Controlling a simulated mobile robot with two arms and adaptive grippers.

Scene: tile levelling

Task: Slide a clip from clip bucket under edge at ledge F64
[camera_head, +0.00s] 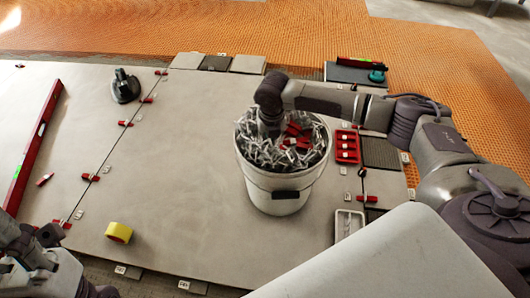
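The clip bucket (285,182) is a white pail standing on the large grey tiles, filled with pale clips (258,153) and a few red pieces (297,138). My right arm reaches in from the right, and my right gripper (270,126) points down into the bucket's left part among the clips. Its fingertips are buried, so I cannot see whether it holds a clip. My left gripper (42,240) is low at the left edge, away from the bucket, with its fingers unclear. Pale clips sit along the tile edges; no label tells me which ledge is F64.
A red level (34,143) lies at left, and a black suction cup (124,86) stands behind. Yellow tape (118,232) lies in front. A red tray (346,146) and a white tray (349,224) are right of the bucket. Red wedges (125,123) line the left seam. The tile between is clear.

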